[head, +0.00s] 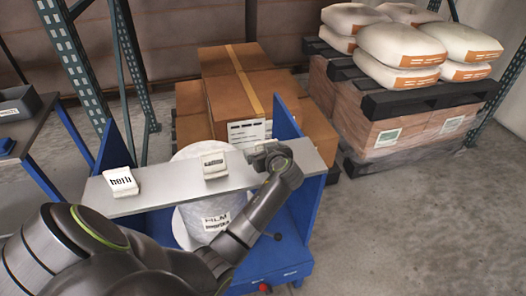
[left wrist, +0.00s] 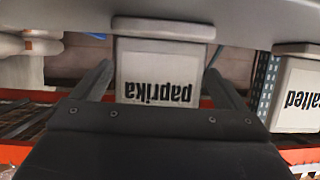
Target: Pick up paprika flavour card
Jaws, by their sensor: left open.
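The paprika flavour card (left wrist: 160,75) is a pale block with black lettering, upside down in the left wrist view. My left gripper (left wrist: 158,80) is open, with one finger on each side of the card; small gaps seem to remain, and contact cannot be told. In the head view my left gripper (head: 266,155) is at the right part of a grey shelf board (head: 160,190) and hides most or all of the paprika card. My right gripper is not in view.
A salted card (head: 214,164) stands on the board left of my gripper; it also shows in the left wrist view (left wrist: 298,95). A herb card (head: 123,182) stands further left. A blue-sided cart (head: 287,125) frames the board. Brown boxes (head: 240,95) stand behind it.

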